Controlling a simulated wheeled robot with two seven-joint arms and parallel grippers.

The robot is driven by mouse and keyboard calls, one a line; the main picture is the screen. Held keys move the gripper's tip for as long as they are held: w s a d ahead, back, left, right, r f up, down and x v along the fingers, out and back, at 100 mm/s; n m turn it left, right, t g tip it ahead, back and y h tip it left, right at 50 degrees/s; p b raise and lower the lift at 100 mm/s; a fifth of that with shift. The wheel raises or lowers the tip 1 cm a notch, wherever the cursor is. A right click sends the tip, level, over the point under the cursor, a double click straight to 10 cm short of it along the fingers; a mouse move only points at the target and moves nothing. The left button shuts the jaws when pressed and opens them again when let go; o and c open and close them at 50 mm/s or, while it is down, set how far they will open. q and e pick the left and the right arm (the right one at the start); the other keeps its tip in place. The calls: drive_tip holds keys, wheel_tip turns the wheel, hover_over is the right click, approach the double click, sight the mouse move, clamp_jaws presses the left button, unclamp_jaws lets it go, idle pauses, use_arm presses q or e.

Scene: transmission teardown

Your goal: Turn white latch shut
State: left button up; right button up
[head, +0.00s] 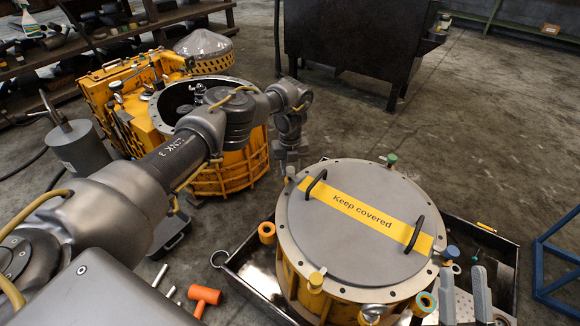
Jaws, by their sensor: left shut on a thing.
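The large round grey lid (350,225) with a yellow "Keep covered" band and two black handles sits on a yellow housing. Colored latches stand around its rim: a green one (391,160), a blue one (450,253) and a yellow one (316,280). My left gripper (287,165) points down at the lid's upper left rim. It is shut on a small pale piece (290,173) there, which appears to be the white latch. The fingers mostly hide it, so I cannot tell its angle.
The housing stands in a black tray (508,262) holding tools. An orange mallet (204,297) lies at its left. An open yellow casing (235,170) stands behind my left arm. A dark metal bin (355,40) stands at the back.

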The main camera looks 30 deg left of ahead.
use_arm(q)
drive_tip(key=shift+n, duration=1.5)
drive_tip(key=o, duration=1)
drive_tip(key=shift+c, duration=0.2)
drive_tip(key=shift+r, duration=0.15)
